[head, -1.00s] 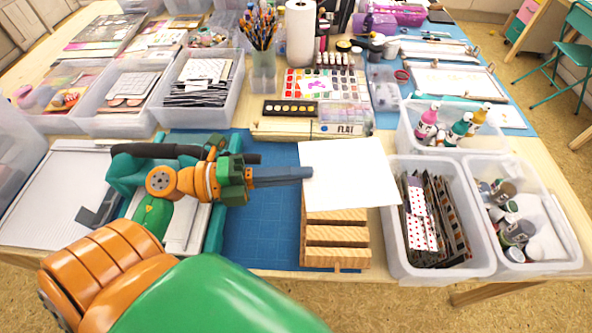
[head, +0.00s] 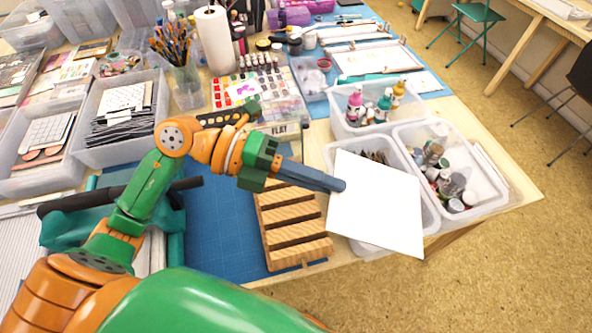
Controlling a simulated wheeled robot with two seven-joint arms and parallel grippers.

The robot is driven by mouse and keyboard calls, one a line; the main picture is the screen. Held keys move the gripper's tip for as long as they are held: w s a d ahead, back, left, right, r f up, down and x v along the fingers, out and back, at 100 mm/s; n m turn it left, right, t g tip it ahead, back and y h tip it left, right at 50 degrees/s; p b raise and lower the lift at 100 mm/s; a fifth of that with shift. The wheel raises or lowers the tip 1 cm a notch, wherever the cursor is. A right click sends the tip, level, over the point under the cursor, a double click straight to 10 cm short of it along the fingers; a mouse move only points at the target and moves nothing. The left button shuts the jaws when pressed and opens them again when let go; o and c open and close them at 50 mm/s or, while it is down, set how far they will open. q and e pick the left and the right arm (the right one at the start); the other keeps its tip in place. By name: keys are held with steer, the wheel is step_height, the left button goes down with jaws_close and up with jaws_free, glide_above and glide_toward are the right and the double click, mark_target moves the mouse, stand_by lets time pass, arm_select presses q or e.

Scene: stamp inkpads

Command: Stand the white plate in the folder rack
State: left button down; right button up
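The white plate (head: 378,205) is a flat, thin square in the head view, right of the folder rack. My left gripper (head: 338,185) is shut on the plate's left edge and holds it tilted, above the bin of patterned cards. The wooden folder rack (head: 292,232) has several slots and stands on the blue mat near the table's front edge. Its slots look empty, and my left gripper passes over its upper right part. My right gripper is not in view.
A clear bin (head: 432,212) lies mostly beneath the plate. A bin of paint jars (head: 490,190) stands to its right, and a bin of bottles (head: 340,128) behind. A paint palette (head: 222,118) is behind the rack. The blue mat (head: 215,215) is bare left of the rack.

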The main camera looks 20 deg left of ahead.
mark_target(366, 235)
arm_select(q)
steer(key=s+d+m+g+y, duration=0.1)
steer(key=d, duration=0.1)
steer(key=s+d+r+m+g+y+p, duration=0.1)
steer(key=d+m+g, duration=0.1)
steer(key=s+d+r+m+g+y, duration=0.1)
steer(key=d+m+g+y, duration=0.1)
steer(key=shift+p, duration=0.3)
steer(key=m+y, duration=0.1)
steer(key=s+d+f+m+g+y+p, duration=0.1)
steer(key=m+y, duration=0.1)
steer(key=s+f+m+y, duration=0.1)
steer(key=y, duration=0.1)
steer(key=shift+d+m+g+p, duration=0.2)
steer(key=shift+m+g+p, duration=0.15)
steer(key=shift+m+g, duration=0.05)
steer(key=a+f+m+y, duration=0.1)
steer(key=w+a+f+m+t+y+p, duration=0.1)
steer(key=a, duration=0.1)
steer(key=w+a+f+t+y, duration=0.1)
steer(key=a, duration=0.1)
steer(key=shift+w+a+f+m+y+p, duration=0.1)
steer(key=shift+w+m+y+p, duration=0.1)
steer(key=shift+m+y+p, duration=0.15)
steer(key=w+a+t+y, duration=0.1)
steer(key=w+a, duration=0.2)
steer(key=a, duration=0.4)
steer(key=shift+w+f+t+p, duration=0.15)
steer(key=shift+w+t+p, duration=0.2)
steer(key=shift+p, duration=0.1)
